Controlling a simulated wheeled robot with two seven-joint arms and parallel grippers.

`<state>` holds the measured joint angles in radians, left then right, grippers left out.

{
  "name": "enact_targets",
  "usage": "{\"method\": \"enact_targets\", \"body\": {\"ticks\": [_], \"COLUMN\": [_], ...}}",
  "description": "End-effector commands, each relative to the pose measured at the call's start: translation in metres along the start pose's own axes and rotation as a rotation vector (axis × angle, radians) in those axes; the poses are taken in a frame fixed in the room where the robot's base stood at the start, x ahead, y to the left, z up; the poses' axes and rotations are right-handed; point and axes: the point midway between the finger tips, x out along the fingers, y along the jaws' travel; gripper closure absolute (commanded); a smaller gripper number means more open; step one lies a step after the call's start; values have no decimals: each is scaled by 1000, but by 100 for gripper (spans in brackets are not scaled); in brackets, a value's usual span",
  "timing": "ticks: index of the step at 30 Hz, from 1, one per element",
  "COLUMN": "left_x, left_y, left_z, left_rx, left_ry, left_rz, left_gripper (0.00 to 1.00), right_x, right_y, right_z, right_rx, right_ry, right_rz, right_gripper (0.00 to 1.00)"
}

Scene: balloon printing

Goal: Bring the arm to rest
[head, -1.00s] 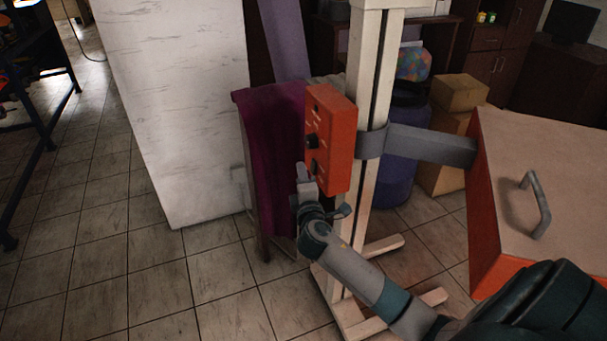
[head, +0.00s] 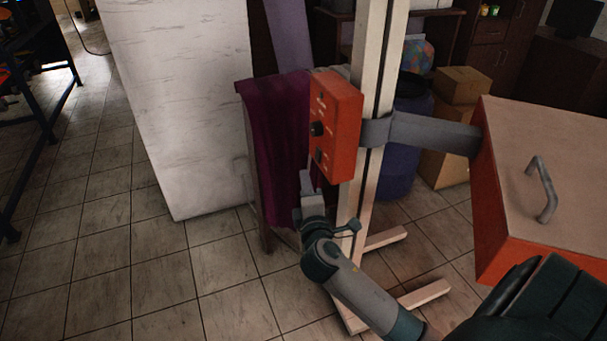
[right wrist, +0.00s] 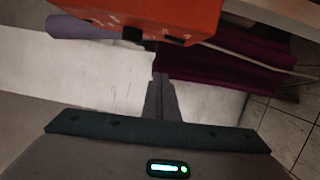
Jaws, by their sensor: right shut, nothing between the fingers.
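My right gripper (head: 306,183) is shut and empty. In the head view its tips point up just below the orange control box (head: 337,125), in front of the purple cloth. A gap shows between the fingertips and the box in the wrist view. My left gripper is not in view.
The box is fixed to a pale post (head: 372,100) with feet on the floor. A grey bracket (head: 430,134) joins an orange press with a handle (head: 543,190) at right. Purple cloth (head: 272,130) and a white panel (head: 180,110) stand behind.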

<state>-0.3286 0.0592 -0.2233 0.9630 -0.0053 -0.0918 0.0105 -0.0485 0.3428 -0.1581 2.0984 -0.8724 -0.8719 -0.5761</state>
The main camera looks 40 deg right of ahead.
Motion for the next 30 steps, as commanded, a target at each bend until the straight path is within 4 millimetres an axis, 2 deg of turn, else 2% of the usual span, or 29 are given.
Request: {"method": "enact_targets", "body": {"ticks": [6, 23, 26, 29, 30], "left_x": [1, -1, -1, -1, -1], "left_y": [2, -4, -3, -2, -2], "left_z": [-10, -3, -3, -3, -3], "left_rx": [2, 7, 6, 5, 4], "left_ry": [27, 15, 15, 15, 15], "left_rz": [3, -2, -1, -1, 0], "left_gripper": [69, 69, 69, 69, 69], "right_x": [-10, -10, -10, -10, -10], "right_y": [1, 0, -8, -27, -39], "right_z": [0, 0, -2, -8, -11], "right_rx": [1, 1, 6, 19, 29], "right_ry": [-1, 0, 7, 25, 35], "right_rz": [0, -2, -15, -50, -71], "right_gripper": [100, 100, 100, 100, 100]}}
